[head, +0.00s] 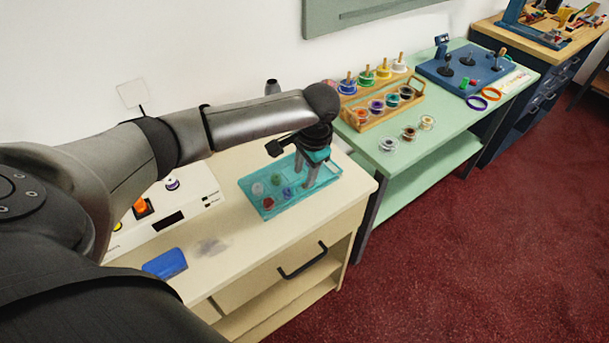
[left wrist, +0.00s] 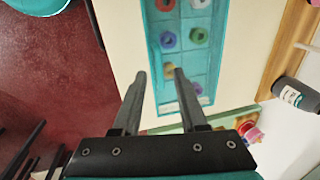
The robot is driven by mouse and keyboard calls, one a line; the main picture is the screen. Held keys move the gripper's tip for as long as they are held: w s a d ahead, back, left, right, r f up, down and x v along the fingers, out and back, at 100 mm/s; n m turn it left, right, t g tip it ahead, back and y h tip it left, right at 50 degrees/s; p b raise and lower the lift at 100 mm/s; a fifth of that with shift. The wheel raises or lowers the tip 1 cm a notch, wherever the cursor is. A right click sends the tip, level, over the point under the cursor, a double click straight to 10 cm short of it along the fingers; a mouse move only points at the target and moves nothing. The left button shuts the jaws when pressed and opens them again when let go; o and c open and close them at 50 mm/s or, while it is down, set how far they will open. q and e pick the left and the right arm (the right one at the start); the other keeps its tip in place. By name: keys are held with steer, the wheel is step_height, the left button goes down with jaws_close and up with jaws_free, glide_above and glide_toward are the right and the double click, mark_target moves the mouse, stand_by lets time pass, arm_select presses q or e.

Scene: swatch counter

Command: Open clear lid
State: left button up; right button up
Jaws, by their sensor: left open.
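A teal compartment box (head: 304,198) lies on the cream counter in the head view; its teal rim also shows in the left wrist view (left wrist: 148,32). Small red (left wrist: 165,5), white, purple (left wrist: 168,40), green (left wrist: 198,37) and orange pieces sit in separate compartments. A clear lid is hard to make out; I cannot tell its edges or whether it is raised. My left gripper (head: 303,182) points down over the right end of the box, also in the left wrist view (left wrist: 160,73). Its fingers are apart with nothing visibly held; contact is unclear. My right gripper is out of view.
A blue block (head: 165,264) and a white device (head: 180,205) with knobs share the cream counter (head: 262,242). A green table (head: 452,128) to the right bears a wooden rack (head: 386,111) of coloured spools, loose spools and a blue panel (head: 468,70). The counter's front strip is mostly clear.

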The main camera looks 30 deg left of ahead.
arm_select(q)
steer(key=shift+f, duration=0.6)
jaws_close()
stand_by(1.1)
